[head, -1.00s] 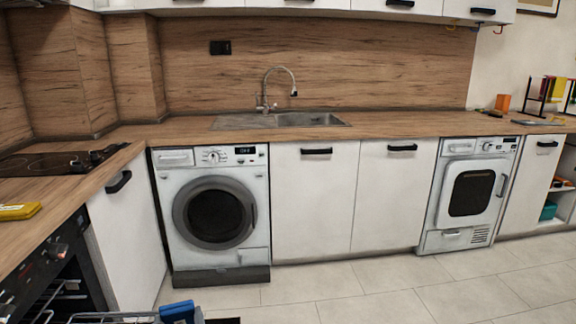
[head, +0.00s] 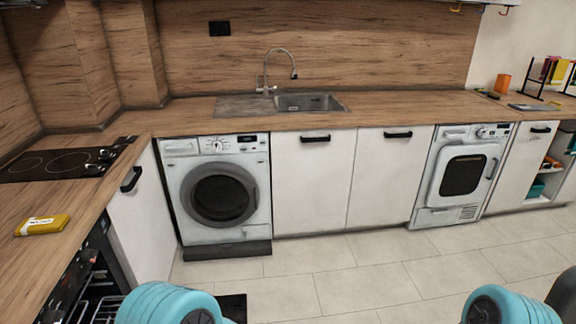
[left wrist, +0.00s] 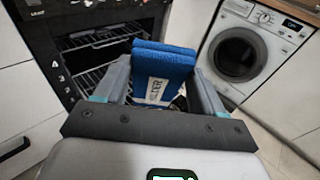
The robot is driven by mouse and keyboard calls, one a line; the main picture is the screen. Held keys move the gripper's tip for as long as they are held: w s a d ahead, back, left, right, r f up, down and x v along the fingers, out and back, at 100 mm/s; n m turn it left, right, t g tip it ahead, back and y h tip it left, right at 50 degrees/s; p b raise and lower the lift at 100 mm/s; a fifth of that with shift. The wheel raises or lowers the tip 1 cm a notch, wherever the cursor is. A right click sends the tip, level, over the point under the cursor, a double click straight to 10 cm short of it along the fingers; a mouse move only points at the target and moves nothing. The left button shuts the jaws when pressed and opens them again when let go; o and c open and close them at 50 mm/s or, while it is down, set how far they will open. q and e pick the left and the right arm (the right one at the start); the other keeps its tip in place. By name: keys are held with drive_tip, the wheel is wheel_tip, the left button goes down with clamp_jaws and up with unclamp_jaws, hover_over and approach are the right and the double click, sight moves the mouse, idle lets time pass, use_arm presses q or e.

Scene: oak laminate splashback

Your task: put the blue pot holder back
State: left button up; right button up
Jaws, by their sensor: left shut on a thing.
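The blue pot holder (left wrist: 163,72) is a folded blue cloth block with a white label, seen in the left wrist view. My left gripper (left wrist: 160,88) is shut on it, one grey finger on each side, and holds it in front of the open oven (left wrist: 105,42). The head view shows neither the pot holder nor my left gripper. Only teal parts of my arms show along its bottom edge, and my right gripper is out of sight. Small coloured hooks (head: 480,8) hang under the upper cabinet at the top right.
A yellow packet (head: 42,225) lies on the left worktop near the hob (head: 60,163). The oven's racks (head: 98,296) show at the lower left. A washing machine (head: 220,190), sink (head: 312,103), dryer (head: 463,175) and rack (head: 545,78) line the back.

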use_arm(q)
drive_tip(key=shift+s+r+g, duration=0.15)
drive_tip(key=shift+s+g, duration=0.15)
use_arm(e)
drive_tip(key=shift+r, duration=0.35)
